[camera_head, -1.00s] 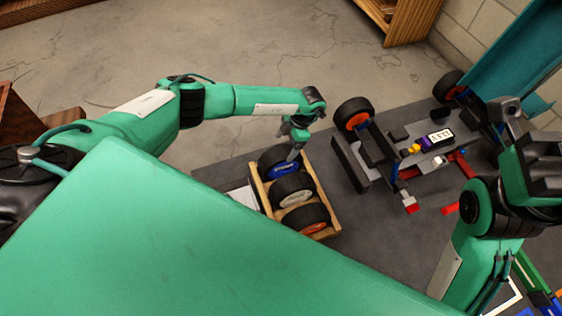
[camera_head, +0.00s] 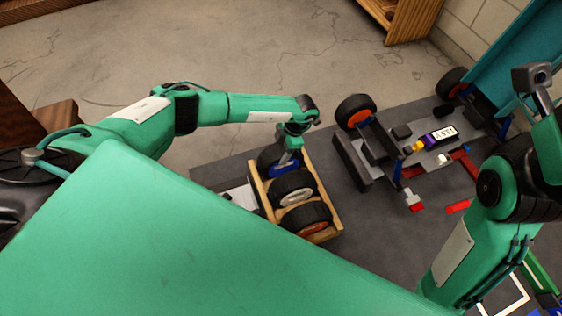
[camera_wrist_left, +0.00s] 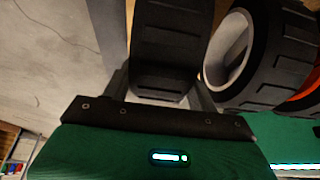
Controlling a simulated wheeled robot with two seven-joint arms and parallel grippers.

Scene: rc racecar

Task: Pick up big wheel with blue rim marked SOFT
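The big wheel with the blue rim (camera_head: 284,169) stands in the far slot of a wooden rack (camera_head: 260,196). Its rim shows below my left gripper (camera_head: 289,152), which reaches down onto it; the gripper hides part of the tyre, and I cannot read any marking. In the left wrist view the black tyre (camera_wrist_left: 168,50) is between the two fingers of the left gripper (camera_wrist_left: 158,85). The left finger stands a little apart from the tyre, so the gripper looks open around it. My right arm is at the right edge, and its fingertips are not visible.
A white-rimmed wheel (camera_head: 293,190) and an orange-rimmed wheel (camera_head: 308,218) fill the same rack, close beside the blue one. A partly built racecar (camera_head: 400,150) stands to the right on the grey table. A teal panel (camera_head: 500,50) is behind it.

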